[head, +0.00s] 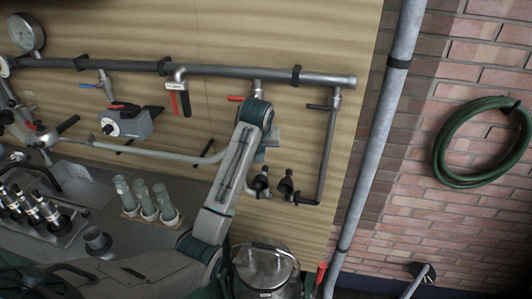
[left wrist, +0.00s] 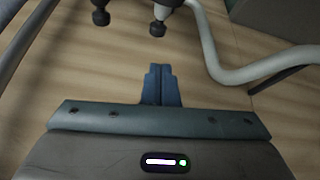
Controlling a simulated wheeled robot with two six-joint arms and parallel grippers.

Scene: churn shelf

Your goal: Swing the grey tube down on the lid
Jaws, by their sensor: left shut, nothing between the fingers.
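A pale grey tube (head: 150,153) with a bent end runs across the wooden board in the head view. A bent pale tube (left wrist: 220,70), seemingly the same one, shows at the right of the left wrist view. The lidded metal churn (head: 266,280) stands at the bottom, its lid (head: 262,252) carrying a handle; the churn's lower part is cut off. My left gripper (head: 266,155) is in front of the board, above the lid and right of the tube's bend. In the left wrist view its fingers (left wrist: 162,86) are together and empty, apart from the tube. My right gripper is not in view.
A long rail pipe (head: 220,70) crosses above. Green-topped tubes (head: 142,200) stand left of my arm. A coiled green hose (head: 440,150) hangs on the brick wall.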

